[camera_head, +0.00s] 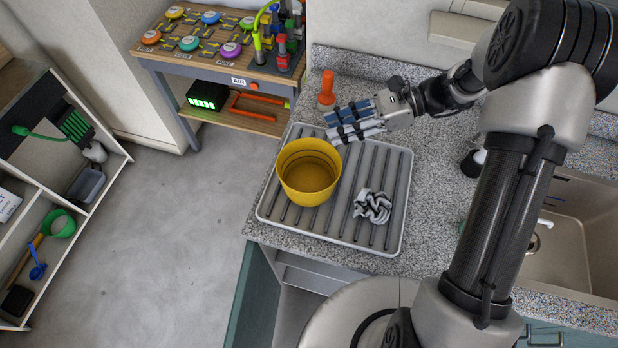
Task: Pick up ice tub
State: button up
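A yellow tub (308,178), which I take to be the ice tub, stands upright on a ribbed grey drying tray (268,203) on the counter. Its opening faces up and the visible inside looks empty. My gripper (328,128) reaches in from the right, just beyond the tub's upper right rim. Its two blue-and-grey fingers point left with a gap between them, and nothing shows between them. The lower fingertip overlaps or nearly meets the rim in the picture; I cannot tell whether they touch.
A striped crumpled cloth-like item (372,206) lies on the tray right of the tub. An orange bottle-like object (327,91) stands behind the fingers. A sink (572,235) is at the right. A workbench (215,60) stands behind left, with open floor (180,240) at left.

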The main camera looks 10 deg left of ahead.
aim_at(298, 141)
jog(key=b+x, duration=0.2)
jog(key=x, duration=0.6)
jog(key=shift+f+b, duration=0.2)
jog(key=shift+b, duration=0.1)
jog(key=shift+d, duration=0.1)
jog(key=shift+c, duration=0.6)
grip_shut()
